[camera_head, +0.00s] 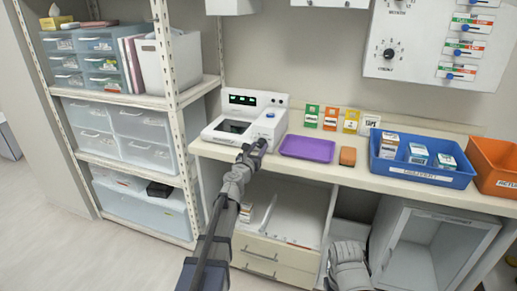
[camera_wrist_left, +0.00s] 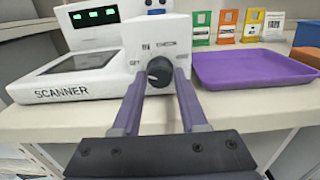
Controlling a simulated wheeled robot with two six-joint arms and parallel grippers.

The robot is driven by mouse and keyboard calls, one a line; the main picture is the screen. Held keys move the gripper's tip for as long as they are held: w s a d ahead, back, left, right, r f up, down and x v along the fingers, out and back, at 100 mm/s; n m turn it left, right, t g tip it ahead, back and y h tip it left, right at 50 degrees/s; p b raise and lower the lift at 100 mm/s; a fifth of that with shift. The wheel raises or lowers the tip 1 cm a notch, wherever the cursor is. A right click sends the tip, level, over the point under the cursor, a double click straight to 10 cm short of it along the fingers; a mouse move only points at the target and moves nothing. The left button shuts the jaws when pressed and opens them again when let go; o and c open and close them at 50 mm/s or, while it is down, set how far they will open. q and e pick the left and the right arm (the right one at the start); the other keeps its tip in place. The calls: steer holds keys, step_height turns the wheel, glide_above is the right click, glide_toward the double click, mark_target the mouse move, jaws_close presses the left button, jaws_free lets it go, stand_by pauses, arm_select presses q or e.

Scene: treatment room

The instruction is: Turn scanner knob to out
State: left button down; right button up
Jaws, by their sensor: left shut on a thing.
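The white scanner (camera_head: 222,130) stands on the counter and shows a green-lit display. In the left wrist view the scanner (camera_wrist_left: 75,88) has a box on its right side with a black round knob (camera_wrist_left: 160,72) on its front. Small print surrounds the knob; a short word sits to its left, too blurred to read surely. My left gripper (camera_head: 254,148) reaches the scanner's front. In the left wrist view its two purple-grey fingers (camera_wrist_left: 159,78) are shut on the knob, one on each side. Which way the knob points is unclear.
A purple tray (camera_head: 307,148) lies just right of the scanner, with an orange-brown block (camera_head: 348,156) beside it. A blue bin (camera_head: 405,172) of boxes and an orange bin (camera_head: 493,165) stand farther right. Small coloured cards (camera_head: 331,118) line the back. Shelves (camera_head: 130,98) stand left.

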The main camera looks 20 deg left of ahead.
stand_by(0.3)
arm_select(q)
steer(key=m, duration=0.6)
steer(key=shift+m, duration=0.4)
steer(key=m, duration=1.3)
steer(key=shift+m, duration=0.4)
steer(key=m, duration=0.6)
steer(key=shift+m, duration=0.3)
steer(key=shift+c, duration=2.2)
jaws_free()
